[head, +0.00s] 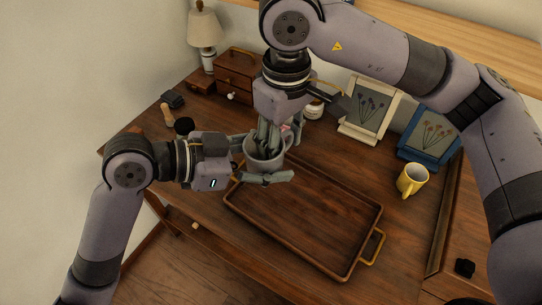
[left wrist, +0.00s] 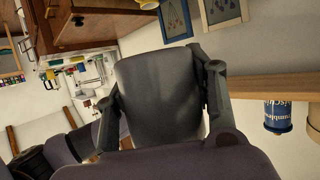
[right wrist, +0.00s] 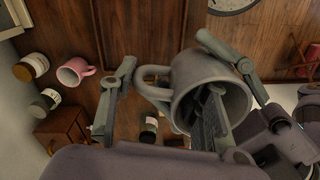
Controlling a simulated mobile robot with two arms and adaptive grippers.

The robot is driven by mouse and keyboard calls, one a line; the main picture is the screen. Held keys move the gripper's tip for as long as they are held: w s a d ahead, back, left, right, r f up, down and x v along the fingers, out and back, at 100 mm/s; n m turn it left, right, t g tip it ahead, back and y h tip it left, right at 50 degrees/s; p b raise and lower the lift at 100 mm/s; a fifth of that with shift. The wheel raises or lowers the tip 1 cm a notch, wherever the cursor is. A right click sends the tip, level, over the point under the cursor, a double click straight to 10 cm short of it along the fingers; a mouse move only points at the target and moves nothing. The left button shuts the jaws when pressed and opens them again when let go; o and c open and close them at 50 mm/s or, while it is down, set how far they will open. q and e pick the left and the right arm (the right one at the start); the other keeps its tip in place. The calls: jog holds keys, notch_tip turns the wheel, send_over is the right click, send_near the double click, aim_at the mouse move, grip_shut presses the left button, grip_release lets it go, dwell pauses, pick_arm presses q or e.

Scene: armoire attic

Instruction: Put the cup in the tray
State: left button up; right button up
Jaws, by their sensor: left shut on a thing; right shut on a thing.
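The grey cup (head: 264,157) is held upright at the far left end of the wooden tray (head: 318,222); I cannot tell whether it touches the tray. My left gripper (head: 258,163) reaches in from the left and is shut on the cup, whose dark wall (left wrist: 163,95) fills the space between its fingers in the left wrist view. My right gripper (head: 270,132) comes down from above and is shut on the cup at its rim. In the right wrist view the cup (right wrist: 183,80) shows its handle and open mouth, with finger parts inside. The tray is empty where visible.
A yellow mug (head: 412,180) stands right of the tray. A pink mug (right wrist: 75,71) and small jars stand behind the cup. Two framed flower pictures (head: 370,105), a small drawer box (head: 236,72) and a lamp (head: 204,30) stand at the back.

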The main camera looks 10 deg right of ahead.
pick_arm(q)
jog(key=shift+s, duration=0.1)
jog(key=c, duration=0.5)
jog(key=shift+c, duration=0.7)
pick_arm(e)
jog(key=o, duration=1.5)
jog(key=shift+o, duration=0.2)
jog(key=shift+r, duration=0.15)
